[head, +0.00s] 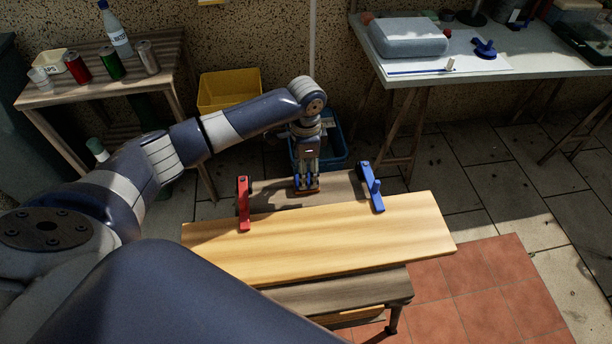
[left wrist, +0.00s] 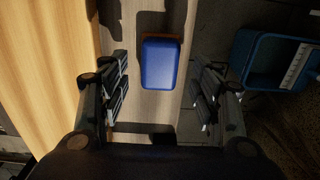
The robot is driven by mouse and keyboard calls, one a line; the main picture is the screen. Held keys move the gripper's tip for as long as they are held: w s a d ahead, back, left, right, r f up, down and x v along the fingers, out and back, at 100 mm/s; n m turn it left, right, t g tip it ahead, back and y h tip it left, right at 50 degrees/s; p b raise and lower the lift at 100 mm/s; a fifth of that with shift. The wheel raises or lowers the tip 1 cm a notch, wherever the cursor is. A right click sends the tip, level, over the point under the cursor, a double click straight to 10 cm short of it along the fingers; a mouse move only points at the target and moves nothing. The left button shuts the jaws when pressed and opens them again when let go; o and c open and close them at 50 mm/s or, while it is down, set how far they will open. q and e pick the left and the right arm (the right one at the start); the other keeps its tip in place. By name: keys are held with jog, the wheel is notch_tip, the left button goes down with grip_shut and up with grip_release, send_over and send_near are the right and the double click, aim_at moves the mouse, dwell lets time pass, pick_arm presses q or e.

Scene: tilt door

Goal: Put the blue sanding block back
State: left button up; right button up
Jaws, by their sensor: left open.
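The blue sanding block (left wrist: 163,63) lies on the brown workbench top (left wrist: 150,133), with an orange-brown edge showing at its far end in the left wrist view. My left gripper (left wrist: 161,90) is open above the bench, pointing down, with one finger on each side of the block's line and visible gaps to it. In the head view the left gripper (head: 307,182) is at the bench's back part, between a red clamp and a blue clamp, and mostly hides the block. My right gripper is not in view.
A pale wooden board (head: 320,240) lies across the bench beside the red clamp (head: 243,204) and blue clamp (head: 372,188). A blue bin (head: 335,150) and yellow crate (head: 228,90) stand behind. The right table (head: 560,72) holds a grey case (head: 408,38) and a blue object (head: 485,48).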

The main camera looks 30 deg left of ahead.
pick_arm(q)
notch_tip(320, 180, up, 8)
jog(key=shift+r, duration=0.25)
dwell(0.5)
